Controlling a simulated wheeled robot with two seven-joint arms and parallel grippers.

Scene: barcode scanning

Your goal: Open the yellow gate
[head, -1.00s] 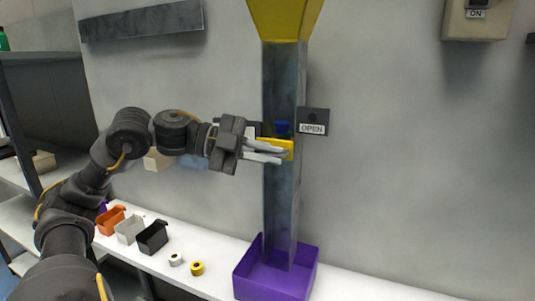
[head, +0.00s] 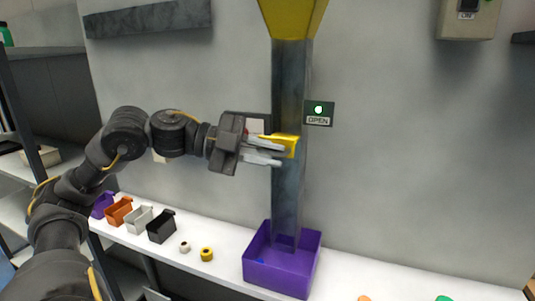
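The yellow gate (head: 290,144) is a small yellow piece on the front of the grey vertical chute (head: 290,85), partly hidden by my fingers. My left gripper (head: 280,156) is at the gate from the left. Its two fingers are apart, and whether they touch the gate is hard to tell. The sign marked OPEN (head: 318,114) on the wall right of the chute shows a lit green light. My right gripper is out of view.
Purple, orange (head: 118,211), white (head: 139,219) and black (head: 161,226) small bins line the white shelf at left. White and yellow (head: 207,254) rolls lie nearby. A switch box (head: 468,18) is on the wall at upper right.

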